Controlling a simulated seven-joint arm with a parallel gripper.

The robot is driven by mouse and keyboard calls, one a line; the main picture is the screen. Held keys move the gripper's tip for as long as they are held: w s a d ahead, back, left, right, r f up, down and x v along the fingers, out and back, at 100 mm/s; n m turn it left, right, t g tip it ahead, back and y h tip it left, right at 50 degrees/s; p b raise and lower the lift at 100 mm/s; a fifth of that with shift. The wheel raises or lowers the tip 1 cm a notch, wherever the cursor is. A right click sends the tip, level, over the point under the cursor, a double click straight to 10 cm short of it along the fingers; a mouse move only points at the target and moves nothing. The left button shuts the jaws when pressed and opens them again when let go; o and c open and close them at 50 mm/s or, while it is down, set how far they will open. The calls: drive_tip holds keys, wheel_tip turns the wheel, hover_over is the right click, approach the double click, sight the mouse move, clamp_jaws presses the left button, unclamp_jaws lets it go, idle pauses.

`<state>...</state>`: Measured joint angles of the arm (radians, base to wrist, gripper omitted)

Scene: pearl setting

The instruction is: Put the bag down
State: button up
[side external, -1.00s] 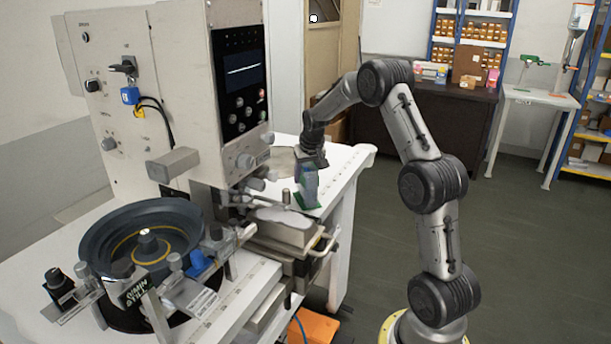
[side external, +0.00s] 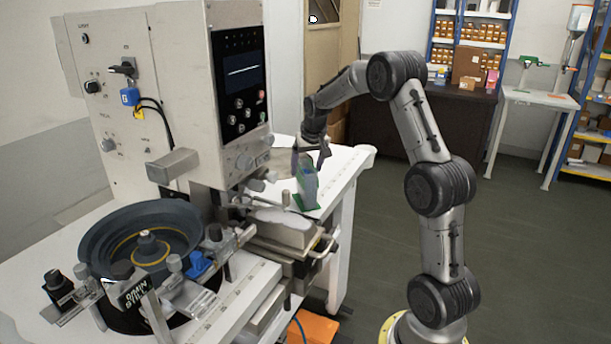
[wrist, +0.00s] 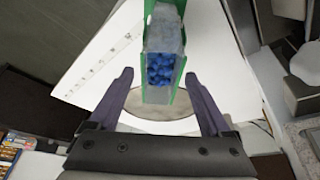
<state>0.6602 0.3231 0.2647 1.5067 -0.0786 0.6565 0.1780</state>
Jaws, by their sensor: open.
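The bag (side external: 305,184) is a small, partly clear packet with green edges. It stands upright on the white table beside the machine's metal stage. In the wrist view the bag (wrist: 163,45) shows a clear front with blue round pieces inside and a green border. My gripper (side external: 318,152) is just above and behind the bag. In the wrist view my gripper (wrist: 160,83) is open, its two dark fingers apart, one on each side of the bag's near end. I see gaps between the fingers and the bag. The bag's base is partly unclear.
The large machine (side external: 165,110) with a round dark bowl (side external: 140,240) fills the left. A metal stage block (side external: 283,228) is close to the bag. The white table (side external: 345,165) has bare room right of the bag. An orange box (side external: 315,328) is below.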

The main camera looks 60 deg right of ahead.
drive_tip(key=v, duration=0.7)
drive_tip(key=s+a+r+n+t+y, duration=0.1)
drive_tip(key=s+a+r+n, duration=0.2)
drive_tip(key=a, duration=0.7)
drive_tip(key=s+a+r+n, duration=0.1)
drive_tip(key=s+a+r, duration=0.25)
drive_tip(key=a, duration=0.55)
drive_tip(key=s+a+f+n+y, duration=0.1)
drive_tip(key=s+a+f+n, duration=0.1)
drive_tip(key=s+a, duration=0.4)
drive_tip(key=s+a+f+n+t+y, duration=0.1)
drive_tip(key=s+a+f+n, duration=0.1)
drive_tip(key=s+a, duration=0.4)
drive_tip(key=s+n, duration=0.1)
drive_tip(key=s, duration=0.3)
drive_tip(key=shift+s+a+f, duration=0.4)
drive_tip(key=shift+o, duration=0.4)
